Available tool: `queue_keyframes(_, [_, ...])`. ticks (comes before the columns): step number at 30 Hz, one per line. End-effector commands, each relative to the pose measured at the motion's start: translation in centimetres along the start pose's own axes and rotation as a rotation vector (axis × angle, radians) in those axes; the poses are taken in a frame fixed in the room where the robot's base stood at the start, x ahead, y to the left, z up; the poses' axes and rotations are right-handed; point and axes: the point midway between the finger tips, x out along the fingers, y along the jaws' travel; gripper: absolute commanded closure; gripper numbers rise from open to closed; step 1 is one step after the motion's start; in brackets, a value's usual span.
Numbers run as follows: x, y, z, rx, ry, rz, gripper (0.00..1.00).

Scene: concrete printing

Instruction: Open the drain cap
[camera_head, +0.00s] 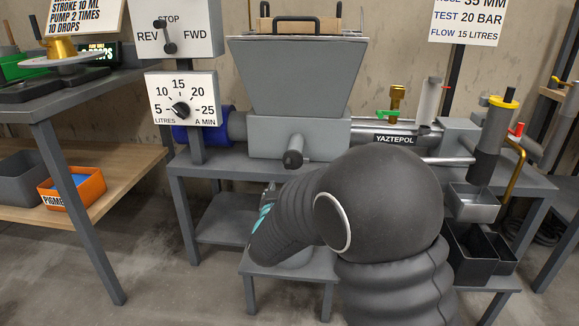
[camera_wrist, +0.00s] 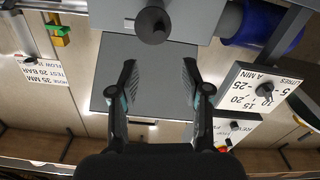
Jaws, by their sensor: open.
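A dark round-ended knob (camera_head: 293,158), which looks like the drain cap, sticks out from the front of the grey block (camera_head: 260,138) under the hopper. It is in place there. In the wrist view the knob (camera_wrist: 153,24) is seen end-on at the top, just beyond my fingertips. My gripper (camera_wrist: 159,66) is open and empty, its two fingers apart on either side of the knob's line and not touching it. In the head view my gripper is mostly hidden by my arm, with only a teal part showing below the knob.
The grey hopper (camera_head: 291,75) stands above the block. A dial panel (camera_head: 181,98) and a REV/FWD switch panel (camera_head: 200,28) stand left. A low grey stand (camera_head: 262,270) is below. Open floor lies front left.

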Motion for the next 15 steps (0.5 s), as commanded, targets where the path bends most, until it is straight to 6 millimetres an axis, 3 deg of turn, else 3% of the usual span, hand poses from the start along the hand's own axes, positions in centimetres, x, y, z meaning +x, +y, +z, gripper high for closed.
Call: queue_keyframes(15, [9.2,0.2,0.1,-0.001,-0.002,0.002,0.53])
